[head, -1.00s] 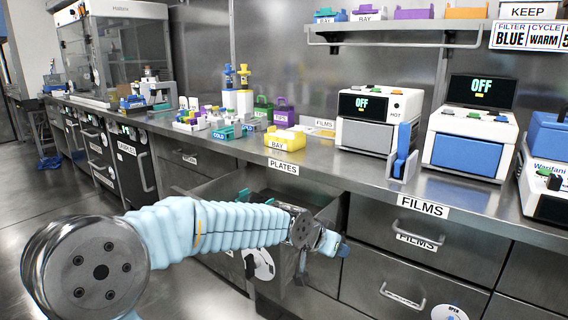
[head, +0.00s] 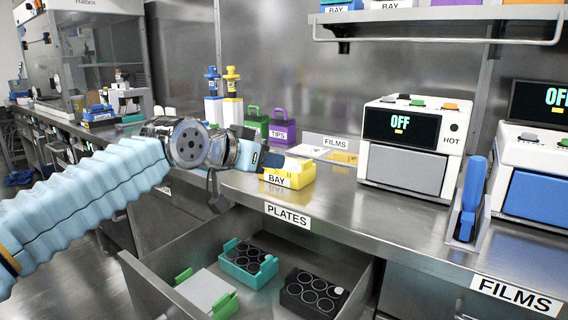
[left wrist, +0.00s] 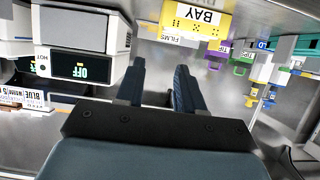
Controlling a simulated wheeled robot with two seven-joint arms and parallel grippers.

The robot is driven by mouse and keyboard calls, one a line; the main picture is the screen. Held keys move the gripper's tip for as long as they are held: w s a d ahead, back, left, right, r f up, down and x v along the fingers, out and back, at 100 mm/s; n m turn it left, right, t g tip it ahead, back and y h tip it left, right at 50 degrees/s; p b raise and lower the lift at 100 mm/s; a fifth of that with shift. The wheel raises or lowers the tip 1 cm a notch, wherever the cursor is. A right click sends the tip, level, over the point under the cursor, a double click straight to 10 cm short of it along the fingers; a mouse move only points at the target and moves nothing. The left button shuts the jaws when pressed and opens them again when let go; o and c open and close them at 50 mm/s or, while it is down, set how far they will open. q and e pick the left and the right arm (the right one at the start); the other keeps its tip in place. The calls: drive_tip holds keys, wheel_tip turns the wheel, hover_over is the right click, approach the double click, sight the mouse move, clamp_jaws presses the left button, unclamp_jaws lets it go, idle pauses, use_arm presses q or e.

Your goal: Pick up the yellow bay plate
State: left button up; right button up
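The yellow bay (head: 296,176), a small yellow block with a white BAY label on its front, stands on the steel counter near the front edge, above the PLATES label. It also shows upside down at the top of the left wrist view (left wrist: 192,24), with black dots on its yellow face. I cannot tell whether a separate plate sits in it. My left gripper (head: 272,160) is just left of and behind the yellow bay in the head view, near its top. In the left wrist view its two dark fingers (left wrist: 160,67) are apart with nothing between them. My right gripper is not in view.
An open drawer (head: 341,270) below the counter holds a teal plate (head: 248,263), a black plate (head: 312,293) and a white-topped green one (head: 208,291). A white HOT device (head: 412,147) stands right of the bay. Green (head: 256,127) and purple (head: 283,128) carriers stand behind.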

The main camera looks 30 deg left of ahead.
use_arm(q)
approach(300, 172)
drive_tip(key=w, duration=0.3)
drive_tip(key=shift+w+r, duration=0.3)
drive_tip(key=shift+r, duration=0.05)
drive_tip(key=x, duration=0.6)
drive_tip(key=shift+w+d+r, duration=0.1)
drive_tip(key=shift+d+r, duration=0.1)
drive_tip(key=shift+r, duration=0.05)
clamp_jaws()
